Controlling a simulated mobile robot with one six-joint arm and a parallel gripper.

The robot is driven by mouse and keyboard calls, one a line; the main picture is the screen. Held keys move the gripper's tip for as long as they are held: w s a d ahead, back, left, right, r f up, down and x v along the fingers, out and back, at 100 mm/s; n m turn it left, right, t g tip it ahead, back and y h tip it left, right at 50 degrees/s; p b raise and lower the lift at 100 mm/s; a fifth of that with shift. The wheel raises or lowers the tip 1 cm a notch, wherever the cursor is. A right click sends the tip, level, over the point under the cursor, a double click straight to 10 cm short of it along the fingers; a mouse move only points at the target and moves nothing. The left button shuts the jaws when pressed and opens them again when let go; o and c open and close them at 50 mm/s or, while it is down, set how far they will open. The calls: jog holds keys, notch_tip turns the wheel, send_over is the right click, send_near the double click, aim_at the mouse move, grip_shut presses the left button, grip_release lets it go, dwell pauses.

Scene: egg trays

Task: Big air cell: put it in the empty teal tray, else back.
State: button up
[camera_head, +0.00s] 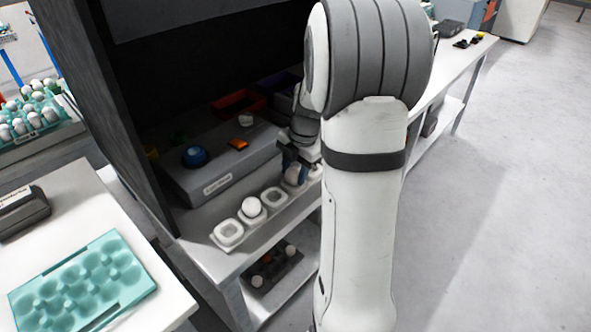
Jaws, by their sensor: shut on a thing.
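The empty teal tray (118,292) lies on the white table at the lower left. My gripper (293,172) is inside the dark booth, low over the row of white cups. It is shut on an egg (293,179), which looks brownish in the shade. My arm hides part of the gripper and the right end of the row, so I cannot tell whether this egg touches a cup. A white egg (251,207) sits in another cup. The cup at the near left (229,234) and the cup between the two eggs (274,198) are empty. No air cell shows.
A grey box (218,165) with a blue dome (194,156) and orange button (238,144) stands behind the cups. A red bin (238,103) is deeper inside. The dark booth wall (98,95) separates this bench from teal trays of eggs (68,112) at left.

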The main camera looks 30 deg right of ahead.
jog(key=o, duration=0.7)
jog(key=r, duration=0.5)
jog(key=d+r, duration=0.1)
jog(key=r, duration=0.1)
jog(key=shift+s+r, duration=0.35)
jog(key=shift+s, duration=0.05)
jog(key=shift+s+a+r+m+t+h+p, duration=0.25)
jog(key=shift+s+a+r+m+p, duration=0.3)
jog(key=shift+s+a+m, duration=2.75)
jog(key=shift+s+a+r+m+t+h+p, duration=0.45)
jog(key=shift+s+a+m, duration=1.3)
jog(key=shift+s+m, duration=1.75)
jog(key=shift+s+a+r+m+t+h+p, duration=0.1)
jog(key=shift+s+a+r+m+p, duration=0.5)
jog(key=shift+s+a+m, duration=2.85)
jog(key=shift+w+d+m, duration=0.9)
jog(key=shift+w+m, duration=0.05)
jog(key=shift+w, duration=0.15)
